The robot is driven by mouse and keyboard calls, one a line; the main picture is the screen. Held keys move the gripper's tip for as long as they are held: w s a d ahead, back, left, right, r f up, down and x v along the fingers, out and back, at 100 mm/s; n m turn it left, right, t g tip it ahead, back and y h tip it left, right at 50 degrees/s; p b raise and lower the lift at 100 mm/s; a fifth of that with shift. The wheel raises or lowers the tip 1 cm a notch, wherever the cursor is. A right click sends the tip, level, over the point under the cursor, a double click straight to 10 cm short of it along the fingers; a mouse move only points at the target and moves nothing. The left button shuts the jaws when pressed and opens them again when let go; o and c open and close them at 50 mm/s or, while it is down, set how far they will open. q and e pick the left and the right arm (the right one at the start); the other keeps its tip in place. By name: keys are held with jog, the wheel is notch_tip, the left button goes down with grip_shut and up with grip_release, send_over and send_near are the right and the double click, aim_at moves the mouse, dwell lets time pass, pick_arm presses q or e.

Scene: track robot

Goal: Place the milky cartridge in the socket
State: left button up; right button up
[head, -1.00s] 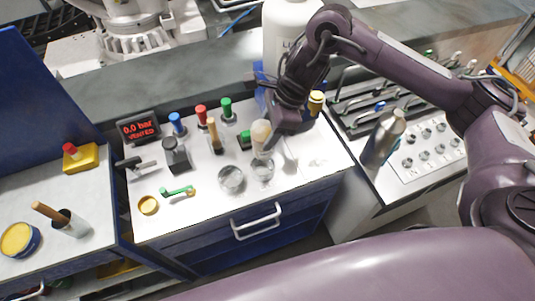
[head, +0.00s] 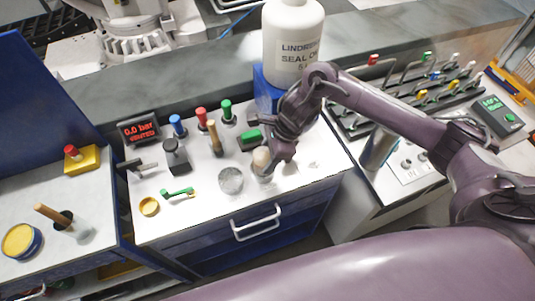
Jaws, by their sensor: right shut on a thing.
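The milky cartridge (head: 261,156) is a small pale beige cylinder, upright, near the front middle of the white worktop. My right gripper (head: 271,163) comes down from the upper right and is shut on it. The cartridge's lower end is at the clear round socket (head: 263,177), which shows only in part below it. I cannot tell whether the cartridge is inside the socket or just above it. My left gripper is not in view.
A green-handled valve (head: 177,193) and yellow ring (head: 149,206) lie left. A gauge display (head: 139,130) reads "0.0 bar VENTED". A large white bottle (head: 293,42) stands at the back.

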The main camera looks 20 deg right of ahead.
jog(key=shift+f, duration=0.15)
jog(key=o, duration=1.2)
jog(key=shift+c, duration=0.2)
jog(key=shift+r, duration=0.2)
jog(key=shift+d+r, duration=0.15)
jog(key=shift+r, duration=0.05)
jog(key=v, duration=1.1)
jog(key=shift+r+b, duration=0.25)
jog(key=shift+b, duration=0.2)
